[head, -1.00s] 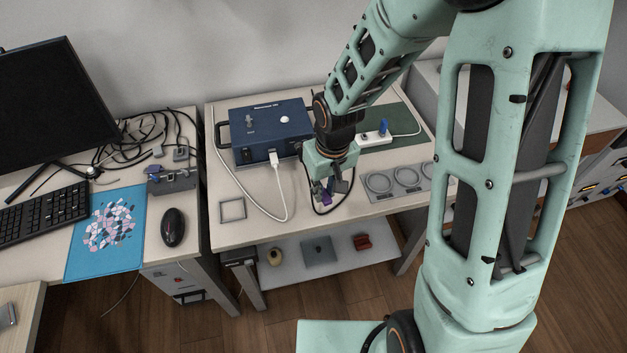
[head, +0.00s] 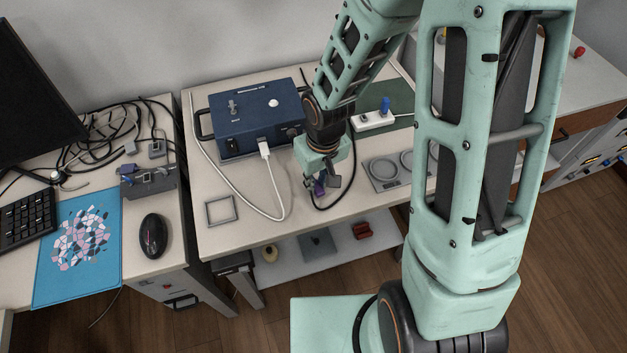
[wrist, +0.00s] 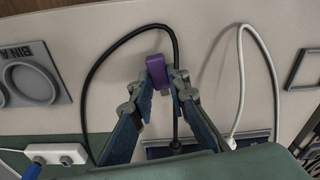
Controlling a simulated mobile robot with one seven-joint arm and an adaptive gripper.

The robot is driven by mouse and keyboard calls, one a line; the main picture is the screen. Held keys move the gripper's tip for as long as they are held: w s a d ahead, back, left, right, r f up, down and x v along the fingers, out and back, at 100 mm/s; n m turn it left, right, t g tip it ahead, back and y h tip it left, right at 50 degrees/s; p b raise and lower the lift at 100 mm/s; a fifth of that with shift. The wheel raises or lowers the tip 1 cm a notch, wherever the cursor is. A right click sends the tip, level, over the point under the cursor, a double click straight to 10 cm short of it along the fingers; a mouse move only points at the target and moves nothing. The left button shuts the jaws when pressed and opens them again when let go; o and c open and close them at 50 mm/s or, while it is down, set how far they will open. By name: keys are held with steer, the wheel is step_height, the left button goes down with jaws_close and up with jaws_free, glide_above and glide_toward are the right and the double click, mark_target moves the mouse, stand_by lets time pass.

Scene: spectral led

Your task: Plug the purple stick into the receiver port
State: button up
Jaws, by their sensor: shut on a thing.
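The purple stick (wrist: 157,72) sits between my fingertips in the wrist view, its far end sticking out past them. My gripper (wrist: 158,90) is shut on it, above the pale workbench. In the head view my gripper (head: 320,180) hangs near the bench's front part, in front of the blue instrument box, and the purple stick (head: 319,189) shows small below it. I cannot tell for sure which thing is the receiver port. A small grey device with openings (head: 148,182) stands on the left desk, well left of my gripper.
The blue instrument box (head: 255,115) has a white cable plug (head: 265,149) at its front. A white power strip (head: 372,121) and a ring tray (head: 385,173) lie to the right. A black mouse (head: 151,235), blue mat (head: 78,245) and loose cables occupy the left desk.

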steer(key=shift+f, duration=0.3)
steer(key=shift+f, duration=0.15)
steer(key=o, duration=0.4)
steer(key=shift+f, duration=0.1)
steer(key=shift+c, duration=0.2)
steer(key=o, duration=0.5)
